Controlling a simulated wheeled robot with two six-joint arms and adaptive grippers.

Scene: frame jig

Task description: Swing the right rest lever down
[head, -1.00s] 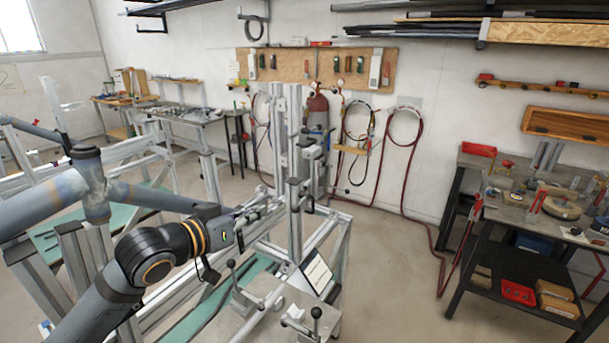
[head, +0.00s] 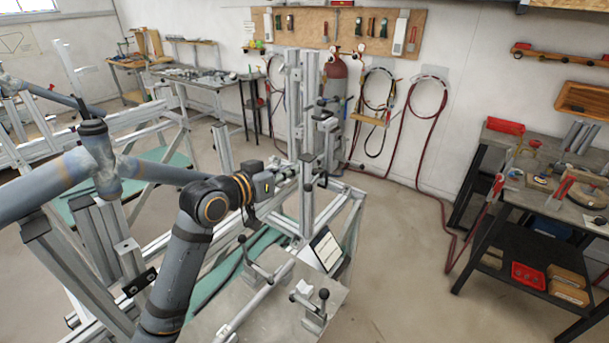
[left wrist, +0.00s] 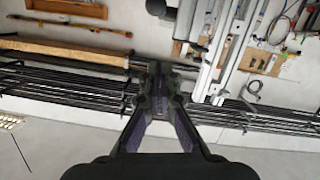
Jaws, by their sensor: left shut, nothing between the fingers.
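The right rest lever (head: 323,297) has a dark round knob and stands up from its mount at the front of the frame jig. A similar left lever with a dark knob (head: 243,241) stands further back and to the left. My left gripper (head: 290,171) is shut and empty. It is beside the upright posts, above and beyond both levers, and apart from the right one. The left wrist view shows its fingers (left wrist: 158,88) together, with wall shelves behind them and no lever visible. The exact gap between the fingertips and the posts is unclear. My right gripper is not in view.
Tall aluminium posts (head: 293,105) with clamps rise from the jig close to my left gripper. A tilted white panel (head: 325,249) sits beside the levers. A dark workbench (head: 548,205) stands on the right. The floor (head: 405,260) between is clear.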

